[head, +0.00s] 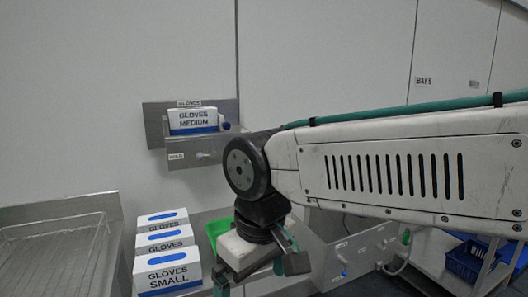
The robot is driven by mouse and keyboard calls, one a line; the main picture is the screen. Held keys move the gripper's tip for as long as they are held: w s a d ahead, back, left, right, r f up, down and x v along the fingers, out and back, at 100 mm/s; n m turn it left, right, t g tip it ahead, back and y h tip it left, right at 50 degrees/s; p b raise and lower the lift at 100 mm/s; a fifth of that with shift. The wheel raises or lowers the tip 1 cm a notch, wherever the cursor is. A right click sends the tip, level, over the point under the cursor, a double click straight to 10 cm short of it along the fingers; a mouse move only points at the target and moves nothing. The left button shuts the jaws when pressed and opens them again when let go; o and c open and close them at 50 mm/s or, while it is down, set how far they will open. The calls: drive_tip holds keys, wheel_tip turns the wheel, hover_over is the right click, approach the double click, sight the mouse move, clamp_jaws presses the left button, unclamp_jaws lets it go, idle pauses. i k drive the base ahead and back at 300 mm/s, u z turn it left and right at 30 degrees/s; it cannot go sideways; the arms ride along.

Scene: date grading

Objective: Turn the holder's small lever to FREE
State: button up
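The holder (152,112) is a grey metal bracket on the wall at centre left, under a GLOVES sign. A blue knob (226,126) shows at the holder's right side. No FREE label is readable. My gripper (262,272) is below and right of the holder, apart from it. Its teal fingers look spread, with nothing seen between them; the tips are partly hidden.
Several GLOVES SMALL-type boxes (168,272) stand in a row at lower left, beside a metal sink or drainer (60,250). A green container (216,229) is behind my gripper. A grey panel with small knobs (355,252) is lower right, and blue crates (466,260) sit beyond.

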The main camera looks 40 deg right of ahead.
sight(211, 153)
drive_tip(key=z, duration=0.5)
drive_tip(key=k, duration=1.3)
drive_tip(key=z, duration=0.85)
drive_tip(key=i, duration=1.85)
drive_tip(key=u, duration=0.55)
